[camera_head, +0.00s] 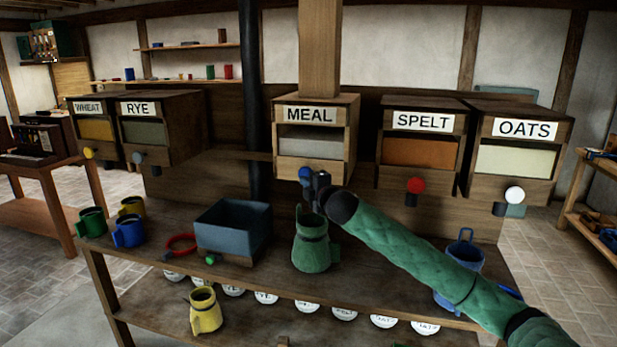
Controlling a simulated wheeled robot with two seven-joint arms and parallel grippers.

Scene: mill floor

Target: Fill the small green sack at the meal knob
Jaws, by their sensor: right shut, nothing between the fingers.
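The green sack (311,252) stands upright on the bench below the MEAL bin (317,140). It has a narrowed neck and a handle-like part on its right side; its inside is not visible. The blue meal knob (305,174) is on the front of that bin, below its window. My right gripper (311,190) reaches in from the right on a green-sleeved arm. It is shut and empty, close to the blue knob and above the sack's mouth. I cannot tell whether it touches the knob. It hides the bin's outlet. My left gripper is not in view.
WHEAT, RYE, SPELT (421,150) and OATS bins flank the MEAL bin. A yellow jug (205,311) is lower in front.

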